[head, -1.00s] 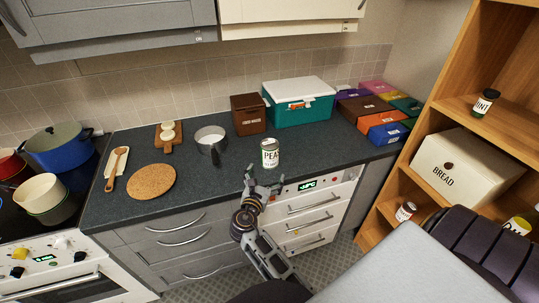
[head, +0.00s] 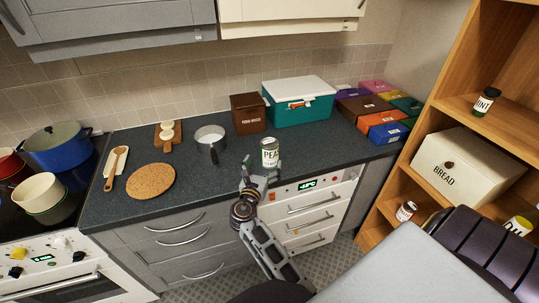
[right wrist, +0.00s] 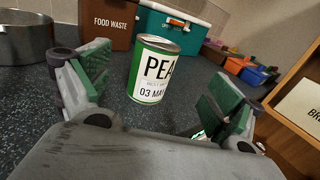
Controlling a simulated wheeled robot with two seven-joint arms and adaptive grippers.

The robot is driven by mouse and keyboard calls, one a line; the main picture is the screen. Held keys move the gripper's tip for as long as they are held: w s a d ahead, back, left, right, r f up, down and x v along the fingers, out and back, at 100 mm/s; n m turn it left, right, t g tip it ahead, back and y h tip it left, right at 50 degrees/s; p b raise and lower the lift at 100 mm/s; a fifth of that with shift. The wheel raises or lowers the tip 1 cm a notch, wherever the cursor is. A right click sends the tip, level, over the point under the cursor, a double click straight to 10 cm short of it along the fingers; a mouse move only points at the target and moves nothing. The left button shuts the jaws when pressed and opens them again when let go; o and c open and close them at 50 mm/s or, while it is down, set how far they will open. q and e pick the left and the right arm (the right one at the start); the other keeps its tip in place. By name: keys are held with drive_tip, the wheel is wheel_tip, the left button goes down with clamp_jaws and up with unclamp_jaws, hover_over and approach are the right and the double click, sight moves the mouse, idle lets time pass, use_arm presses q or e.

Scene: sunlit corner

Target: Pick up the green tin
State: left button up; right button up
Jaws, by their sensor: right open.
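My right gripper (head: 261,170) is at the worktop's front edge, just in front of the tin. It is open, with one finger on each side in the right wrist view (right wrist: 158,95), and holds nothing. I cannot tell whether a finger touches the tin. My left gripper is not in view.
Behind the tin stand a brown food waste box (head: 248,114) and a teal box with a white lid (head: 298,103). A metal pan (head: 210,144) is to the left. Several coloured boxes (head: 384,132) are to the right. The worktop close around the tin is clear.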

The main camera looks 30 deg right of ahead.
sight(268, 152)
drive_tip(key=shift+b+x, duration=0.65)
drive_tip(key=shift+x, duration=2.35)
